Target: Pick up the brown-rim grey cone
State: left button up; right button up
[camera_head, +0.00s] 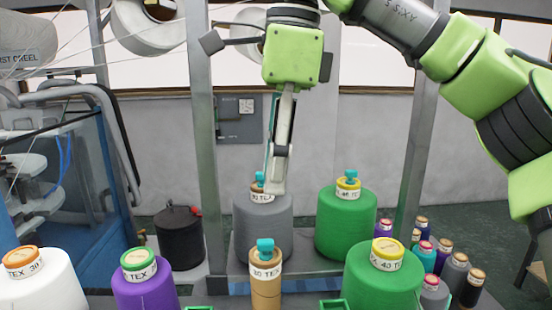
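The grey cone (262,228) stands upright behind the front row, left of a green cone. Its top carries a white label, a teal knob and a brownish rim, partly hidden by my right gripper. My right gripper (272,188) points down from above, with its fingertips at the top of the grey cone, over the label. The fingers line up one behind the other, so I cannot tell whether they are open, shut or touching the cone. The cone stands on its support and is not visibly lifted. My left gripper is not in view.
A green cone (345,225) stands to the right. In front are a tan cone (266,288), another green cone (384,280), a purple cone (146,290) and a white cone (40,285). Metal posts (208,150) flank the grey cone. Several small spools (455,270) cluster at right.

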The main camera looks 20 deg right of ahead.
aim_at(264, 277)
jog(key=k, duration=2)
